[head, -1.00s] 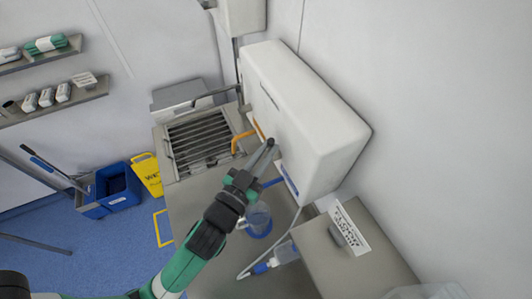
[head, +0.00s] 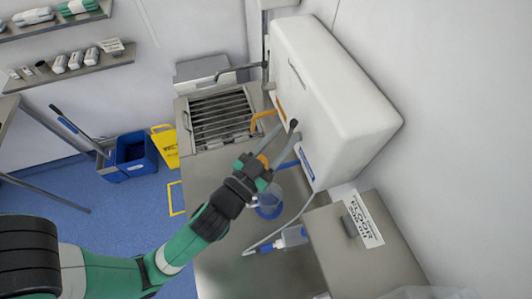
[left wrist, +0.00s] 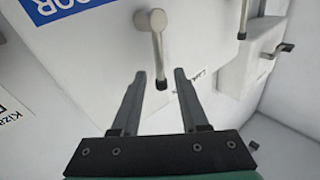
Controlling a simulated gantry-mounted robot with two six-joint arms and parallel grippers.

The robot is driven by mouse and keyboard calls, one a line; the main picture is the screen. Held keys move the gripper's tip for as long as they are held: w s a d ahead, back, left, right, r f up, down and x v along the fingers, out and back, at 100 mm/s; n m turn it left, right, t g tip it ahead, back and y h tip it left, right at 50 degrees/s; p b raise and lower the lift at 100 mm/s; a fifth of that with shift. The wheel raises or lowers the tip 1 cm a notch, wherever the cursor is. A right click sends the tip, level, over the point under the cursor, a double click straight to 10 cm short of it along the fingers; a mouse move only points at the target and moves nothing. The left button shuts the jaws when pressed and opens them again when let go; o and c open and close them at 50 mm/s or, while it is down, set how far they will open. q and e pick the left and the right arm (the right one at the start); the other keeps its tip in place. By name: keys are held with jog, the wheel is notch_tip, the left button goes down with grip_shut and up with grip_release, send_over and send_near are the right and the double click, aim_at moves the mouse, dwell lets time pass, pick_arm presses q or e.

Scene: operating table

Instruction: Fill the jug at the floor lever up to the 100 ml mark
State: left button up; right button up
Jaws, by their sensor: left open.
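The jug (head: 268,208) is clear with blue at its bottom and stands on the steel counter below the blue spout (head: 288,165) of the white wall dispenser (head: 335,95). Its marks and fill level cannot be read. My left gripper (head: 287,140) is open at the dispenser's front, above the jug. In the left wrist view its fingers (left wrist: 160,82) point at a grey lever (left wrist: 159,45) beside a blue FLOOR label (left wrist: 65,8). The lever's dark end appears between or just beyond the fingertips; contact cannot be told. My right gripper does not show.
An orange spout (head: 264,118) is left of the blue one. A grated sink (head: 220,118) is behind.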

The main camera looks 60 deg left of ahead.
pick_arm(q)
jog(key=v, duration=0.9)
jog(key=shift+s, duration=0.15)
